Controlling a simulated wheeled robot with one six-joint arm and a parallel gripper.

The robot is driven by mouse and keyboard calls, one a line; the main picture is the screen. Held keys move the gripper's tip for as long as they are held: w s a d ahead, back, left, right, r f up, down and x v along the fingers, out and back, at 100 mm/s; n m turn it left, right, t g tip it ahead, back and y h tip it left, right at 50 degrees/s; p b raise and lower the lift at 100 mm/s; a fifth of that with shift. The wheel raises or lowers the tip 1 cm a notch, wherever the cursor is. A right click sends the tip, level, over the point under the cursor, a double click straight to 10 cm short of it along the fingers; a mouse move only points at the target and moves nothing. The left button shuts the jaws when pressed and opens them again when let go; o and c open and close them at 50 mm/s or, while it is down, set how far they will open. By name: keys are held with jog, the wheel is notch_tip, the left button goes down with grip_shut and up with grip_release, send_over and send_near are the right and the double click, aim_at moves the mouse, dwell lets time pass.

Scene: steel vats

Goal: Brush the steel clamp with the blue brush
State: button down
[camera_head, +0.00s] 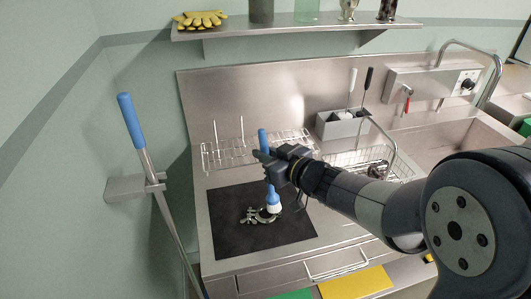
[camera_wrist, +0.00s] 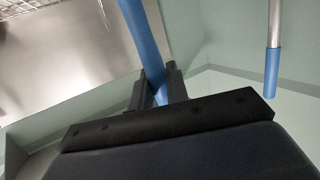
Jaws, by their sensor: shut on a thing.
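The blue brush (camera_head: 271,196) is upright in my gripper (camera_head: 274,167), its blue handle rising above the fingers and its white bristle end pointing down. The steel clamp (camera_head: 250,215) lies on the black mat (camera_head: 230,238), and the bristle end is at its right part. I cannot tell whether the bristles touch the clamp. In the wrist view the brush's blue handle (camera_wrist: 144,38) passes between the dark fingers of my gripper (camera_wrist: 160,88), which are shut on it. The clamp is not visible in the wrist view.
A wire rack (camera_head: 232,152) stands behind the mat. A grey holder (camera_head: 342,124) with two upright handled tools and a wire basket (camera_head: 345,160) are to the right, before the sink (camera_head: 460,140). A blue-handled pole (camera_head: 130,120) hangs on the left wall. A shelf (camera_head: 290,27) runs above.

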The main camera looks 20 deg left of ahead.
jog(key=shift+f+b, duration=0.7)
jog(key=shift+f, duration=0.25)
jog(key=shift+s+a+b, duration=0.55)
jog(key=shift+a, duration=1.95)
jog(key=shift+w+d+p, duration=0.2)
jog(key=shift+d+p, duration=0.2)
jog(key=shift+d, duration=0.45)
jog(key=shift+w+d+p, duration=0.15)
jog(key=shift+d+p, duration=0.2)
jog(key=shift+d, duration=0.5)
jog(key=shift+w+d+p, duration=0.2)
jog(key=shift+d+p, duration=0.2)
jog(key=shift+d, duration=0.45)
jog(key=a, duration=0.2)
jog(key=s+a+b, duration=0.1)
jog(key=a, duration=0.2)
jog(key=shift+s+f, duration=0.1)
